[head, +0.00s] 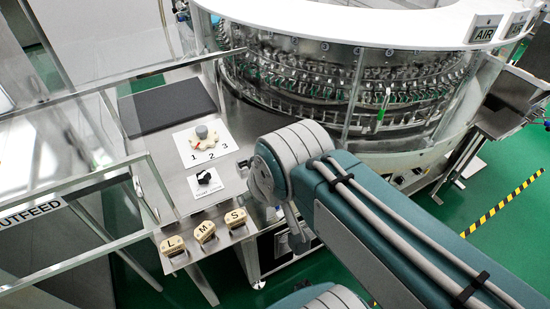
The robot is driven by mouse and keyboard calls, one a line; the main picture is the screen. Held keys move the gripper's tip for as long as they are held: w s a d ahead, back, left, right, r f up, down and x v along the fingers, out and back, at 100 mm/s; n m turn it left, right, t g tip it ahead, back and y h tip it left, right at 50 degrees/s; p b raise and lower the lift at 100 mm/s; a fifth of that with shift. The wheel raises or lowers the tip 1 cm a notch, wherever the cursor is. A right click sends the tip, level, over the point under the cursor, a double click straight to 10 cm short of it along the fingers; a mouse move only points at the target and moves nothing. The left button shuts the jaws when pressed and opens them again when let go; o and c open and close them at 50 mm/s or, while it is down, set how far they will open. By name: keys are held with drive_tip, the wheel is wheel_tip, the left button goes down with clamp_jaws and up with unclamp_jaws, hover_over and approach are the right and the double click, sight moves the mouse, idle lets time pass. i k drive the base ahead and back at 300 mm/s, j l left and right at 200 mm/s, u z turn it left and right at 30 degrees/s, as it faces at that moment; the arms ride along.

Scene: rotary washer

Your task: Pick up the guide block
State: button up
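Three cream guide blocks sit in a row on the lower metal shelf of the machine's side table in the head view. The block behind the letter L (173,245) is at the left, the block behind M (205,231) is in the middle, and the block behind S (236,217) is at the right. They stand apart from each other. My teal arm reaches in from the lower right, its grey-white joint to the right of the blocks. I cannot make out my gripper; the arm hides what lies below that joint.
A dark pad (167,106) lies further back. Clear outfeed panels (85,190) stand to the left. The rotary washer (350,90) fills the back.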

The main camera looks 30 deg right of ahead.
sight(174, 246)
drive_tip(key=z, duration=0.25)
drive_tip(key=j+u, duration=0.65)
drive_tip(key=l+z, duration=0.1)
drive_tip(key=z, duration=0.35)
drive_tip(key=j+z, duration=0.25)
drive_tip(key=z, duration=0.25)
drive_tip(key=j+z, duration=0.3)
drive_tip(key=z, duration=0.2)
drive_tip(key=j+z, duration=0.25)
drive_tip(key=z, duration=0.2)
drive_tip(key=k+j+z, duration=0.15)
drive_tip(key=j, duration=0.3)
drive_tip(key=k+j+z, duration=0.1)
drive_tip(key=k+j, duration=0.2)
drive_tip(key=k+j+z, duration=0.15)
drive_tip(key=j, duration=0.35)
drive_tip(key=k, duration=0.1)
